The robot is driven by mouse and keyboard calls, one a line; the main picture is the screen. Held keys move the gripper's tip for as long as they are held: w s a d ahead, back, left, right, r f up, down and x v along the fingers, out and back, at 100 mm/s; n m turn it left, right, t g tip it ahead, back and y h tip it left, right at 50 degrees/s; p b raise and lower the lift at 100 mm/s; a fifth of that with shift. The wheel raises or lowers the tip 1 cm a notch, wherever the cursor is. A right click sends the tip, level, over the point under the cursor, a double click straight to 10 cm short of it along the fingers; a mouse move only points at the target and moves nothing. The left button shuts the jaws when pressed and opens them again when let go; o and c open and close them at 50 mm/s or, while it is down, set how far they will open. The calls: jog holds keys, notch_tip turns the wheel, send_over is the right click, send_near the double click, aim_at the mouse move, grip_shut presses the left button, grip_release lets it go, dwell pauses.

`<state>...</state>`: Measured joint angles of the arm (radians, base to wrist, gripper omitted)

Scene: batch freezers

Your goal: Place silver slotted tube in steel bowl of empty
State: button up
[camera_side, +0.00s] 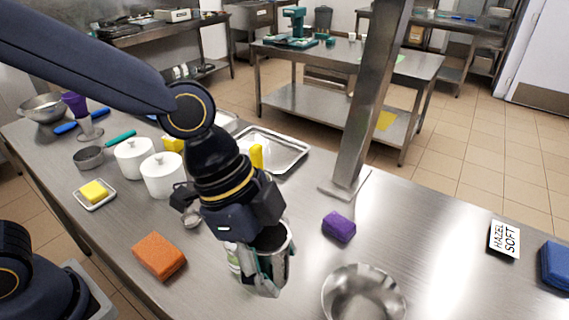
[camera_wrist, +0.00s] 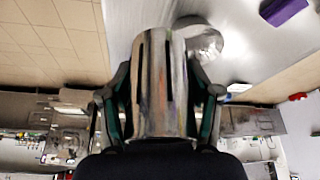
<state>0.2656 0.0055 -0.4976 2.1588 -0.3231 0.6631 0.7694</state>
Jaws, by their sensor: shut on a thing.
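My gripper (camera_side: 262,268) is shut on the silver slotted tube (camera_wrist: 160,85). The wrist view shows the tube between the two fingers, with dark slots along its side. In the side view the tube (camera_side: 288,250) is mostly hidden by my gripper, above the front part of the steel counter. A round steel bowl (camera_side: 363,293) stands on the counter to the right of my gripper, apart from it, cut off by the bottom edge. In the side view its visible inside looks empty. A bowl-like round metal shape (camera_wrist: 205,42) shows behind the tube in the wrist view.
A purple block (camera_side: 339,227) lies behind the bowl, near a steel post (camera_side: 352,150). An orange block (camera_side: 159,256) and white lidded jars (camera_side: 162,178) stand left. A metal tray (camera_side: 290,153) is behind.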

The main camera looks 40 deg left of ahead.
jog(key=shift+w+d+f, duration=1.45)
jog(key=shift+w+f, duration=0.3)
jog(key=shift+f, duration=0.4)
jog(key=shift+w+d+f, duration=1.45)
jog(key=shift+w+f, duration=0.25)
jog(key=shift+f, duration=0.45)
jog(key=shift+w+d+f, duration=1.45)
jog(key=shift+w+f, duration=0.3)
jog(key=shift+f, duration=0.4)
jog(key=shift+f, duration=0.5)
jog(key=shift+f, duration=0.1)
jog(key=o, duration=1.3)
